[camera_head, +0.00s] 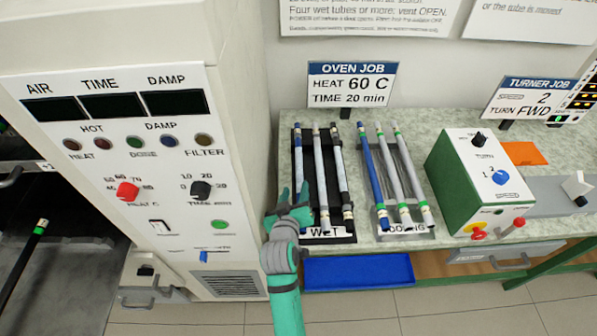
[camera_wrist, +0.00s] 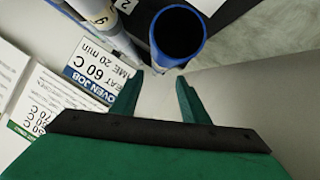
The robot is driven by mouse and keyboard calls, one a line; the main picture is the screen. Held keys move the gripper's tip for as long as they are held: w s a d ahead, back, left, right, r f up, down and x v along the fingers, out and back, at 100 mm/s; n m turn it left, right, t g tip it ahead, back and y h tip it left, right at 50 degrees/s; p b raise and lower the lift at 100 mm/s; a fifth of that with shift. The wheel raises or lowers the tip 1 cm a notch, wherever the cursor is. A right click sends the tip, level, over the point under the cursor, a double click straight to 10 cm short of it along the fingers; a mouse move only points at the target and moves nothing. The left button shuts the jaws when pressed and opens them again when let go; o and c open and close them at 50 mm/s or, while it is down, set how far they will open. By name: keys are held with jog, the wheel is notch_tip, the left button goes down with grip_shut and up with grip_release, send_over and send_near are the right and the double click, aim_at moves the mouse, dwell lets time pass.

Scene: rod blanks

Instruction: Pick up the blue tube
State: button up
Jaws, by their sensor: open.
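The blue tube (camera_head: 371,165) lies at the left of the rack labelled COOLING (camera_head: 431,232), beside two grey tubes with green bands. My gripper (camera_head: 292,194) is open at the left edge of the dark WET rack (camera_head: 349,238), apart from the blue tube and to its left. In the wrist view my gripper (camera_wrist: 161,79) shows its two fingers apart with nothing between them. A blue round open end (camera_wrist: 178,35) with a dark inside shows just beyond the fingertips; I cannot tell which tube it belongs to.
Several pale tubes (camera_head: 340,170) lie in the WET rack, partly hidden by my gripper. A green-sided control box (camera_head: 480,185) stands right of the COOLING rack. The oven panel (camera_head: 130,200) stands at left. A blue tray (camera_head: 358,270) is below the bench front. The OVEN JOB sign (camera_head: 350,84) stands behind.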

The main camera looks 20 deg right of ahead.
aim_at(298, 182)
jog(key=shift+x, duration=2.75)
jog(key=shift+d+r, duration=0.1)
jog(key=shift+c, duration=0.2)
grip_shut()
